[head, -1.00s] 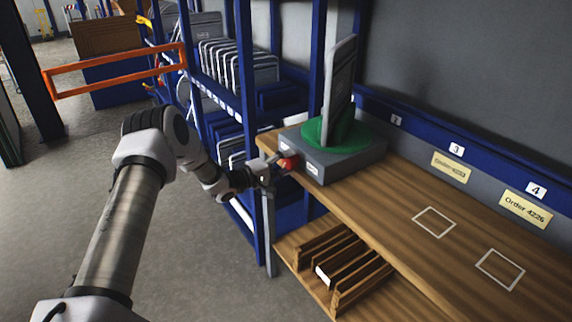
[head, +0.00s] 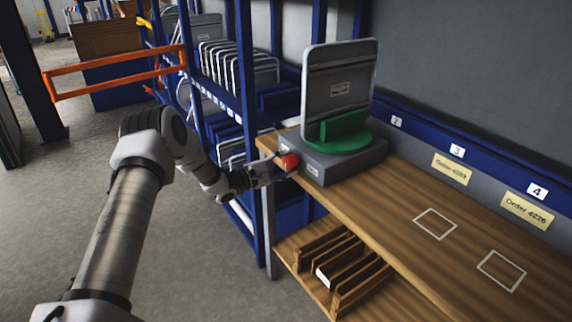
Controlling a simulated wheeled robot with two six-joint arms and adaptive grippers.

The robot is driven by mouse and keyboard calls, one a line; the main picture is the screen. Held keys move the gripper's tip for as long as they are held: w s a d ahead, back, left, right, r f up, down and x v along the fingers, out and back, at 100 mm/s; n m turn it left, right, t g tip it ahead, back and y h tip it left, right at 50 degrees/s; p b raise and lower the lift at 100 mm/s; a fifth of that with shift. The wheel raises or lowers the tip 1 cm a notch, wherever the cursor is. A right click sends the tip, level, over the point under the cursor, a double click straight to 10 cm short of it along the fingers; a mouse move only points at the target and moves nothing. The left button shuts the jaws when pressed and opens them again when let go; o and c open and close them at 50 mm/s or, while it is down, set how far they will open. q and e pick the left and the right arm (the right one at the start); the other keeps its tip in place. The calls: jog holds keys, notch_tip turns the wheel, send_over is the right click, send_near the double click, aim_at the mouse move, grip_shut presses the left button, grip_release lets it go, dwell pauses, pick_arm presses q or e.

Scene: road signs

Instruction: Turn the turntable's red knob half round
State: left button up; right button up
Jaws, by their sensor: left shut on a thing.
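The red knob (head: 289,161) sits on the left side of the turntable's grey base (head: 338,165), at the left end of the wooden bench. My left gripper (head: 281,165) is at the knob with its fingers shut on it; the fingers partly hide the knob. The green turntable disc (head: 352,145) is on top of the base. A grey sign plate (head: 340,80) stands upright in a green holder (head: 343,125) on the disc, its broad face with a small label towards me. My right gripper is not in view.
The wooden bench (head: 400,200) runs to the right, clear except for white outlined squares. A lower shelf holds a slotted wooden rack (head: 345,270). A blue shelving rack (head: 247,90) with sign plates stands behind. An orange rail (head: 115,72) is at left.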

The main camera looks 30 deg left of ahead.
pick_arm(q)
jog(key=shift+r, duration=0.1)
jog(key=o, duration=1.2)
jog(key=shift+d, duration=0.1)
jog(key=shift+c, duration=0.2)
jog(key=v, duration=1.2)
